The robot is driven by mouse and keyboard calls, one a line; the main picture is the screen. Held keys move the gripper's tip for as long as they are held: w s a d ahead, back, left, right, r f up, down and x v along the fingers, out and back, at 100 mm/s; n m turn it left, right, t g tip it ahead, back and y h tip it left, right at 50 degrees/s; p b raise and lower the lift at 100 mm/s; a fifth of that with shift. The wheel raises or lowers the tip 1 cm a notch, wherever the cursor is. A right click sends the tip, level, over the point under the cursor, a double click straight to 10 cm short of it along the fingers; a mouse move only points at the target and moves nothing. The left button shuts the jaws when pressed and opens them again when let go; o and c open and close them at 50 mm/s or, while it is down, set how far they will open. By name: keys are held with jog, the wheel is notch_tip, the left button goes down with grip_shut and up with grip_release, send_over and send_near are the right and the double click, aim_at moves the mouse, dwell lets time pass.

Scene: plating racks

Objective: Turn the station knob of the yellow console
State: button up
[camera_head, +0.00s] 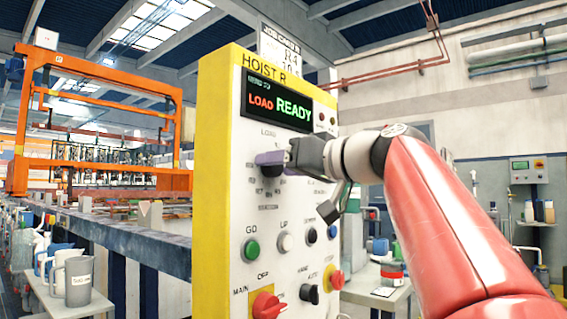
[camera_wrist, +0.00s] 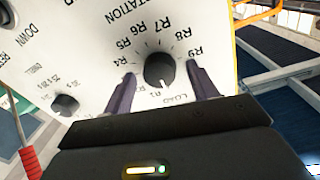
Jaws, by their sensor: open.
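The yellow console (camera_head: 213,170) stands upright in the middle of the head view, with a white face and a lit display (camera_head: 278,102) reading "LOAD READY". The station knob (camera_wrist: 159,70) is black and round, with labels R4 to R9 and LOAD around it. In the wrist view its pointer mark is at the lower side, near R1 and LOAD. My gripper (camera_wrist: 164,92) is open, with one purple finger on each side of the knob. I cannot tell whether the fingers touch it.
Below are a green button (camera_head: 251,250), a white button (camera_head: 285,242), a red main switch (camera_head: 267,305) and a black switch (camera_head: 310,294). A smaller black knob (camera_wrist: 66,105) lies left in the wrist view. A grey jug (camera_head: 78,281) stands at left; an orange hoist (camera_head: 100,77) is behind.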

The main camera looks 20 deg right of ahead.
jog(key=c, duration=1)
